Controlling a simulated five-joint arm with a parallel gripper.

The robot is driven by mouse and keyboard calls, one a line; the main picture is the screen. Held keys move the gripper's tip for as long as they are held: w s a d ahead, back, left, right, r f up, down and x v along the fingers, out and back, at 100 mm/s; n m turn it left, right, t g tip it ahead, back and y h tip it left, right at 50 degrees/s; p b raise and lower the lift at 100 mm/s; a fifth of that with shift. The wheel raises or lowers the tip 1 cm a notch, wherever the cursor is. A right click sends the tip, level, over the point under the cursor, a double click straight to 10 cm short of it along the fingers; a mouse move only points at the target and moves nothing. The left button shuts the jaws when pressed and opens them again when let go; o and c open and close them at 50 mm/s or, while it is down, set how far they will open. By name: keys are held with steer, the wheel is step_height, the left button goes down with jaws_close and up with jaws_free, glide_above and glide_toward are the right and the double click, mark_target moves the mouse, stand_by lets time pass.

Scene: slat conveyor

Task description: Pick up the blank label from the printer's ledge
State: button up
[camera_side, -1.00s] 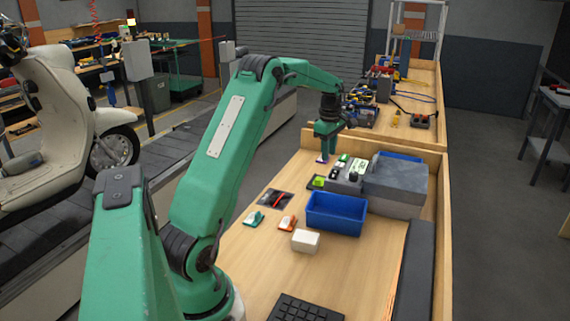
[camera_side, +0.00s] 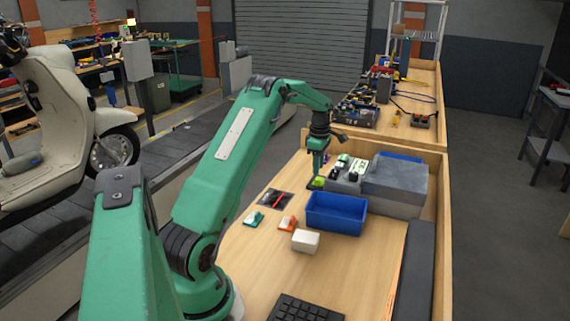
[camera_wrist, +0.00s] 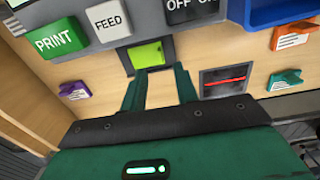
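A lime-green label (camera_wrist: 147,55) with no print that I can see sits on the dark ledge (camera_wrist: 126,62) of the grey printer (camera_wrist: 146,26) in the wrist view. The label also shows in the side view (camera_side: 318,183), in front of the printer (camera_side: 345,180). My gripper (camera_wrist: 160,70) is open in the wrist view, its two green fingers apart and nothing held between them. The fingertips lie just short of the label's near edge. In the side view my gripper (camera_side: 317,174) hangs right above the label; whether it touches is too small to tell.
PRINT (camera_wrist: 54,38) and FEED (camera_wrist: 108,21) buttons sit close behind the ledge. A purple tag (camera_wrist: 75,91) lies left, a scanner window with a red line (camera_wrist: 223,80) right. A blue bin (camera_side: 336,213) and white box (camera_side: 306,241) stand nearer the side camera.

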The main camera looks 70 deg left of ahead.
mark_target(318, 177)
steer(key=shift+f, duration=0.1)
steer(key=shift+d+f, duration=0.1)
steer(key=shift+f, duration=2.45)
jaws_close()
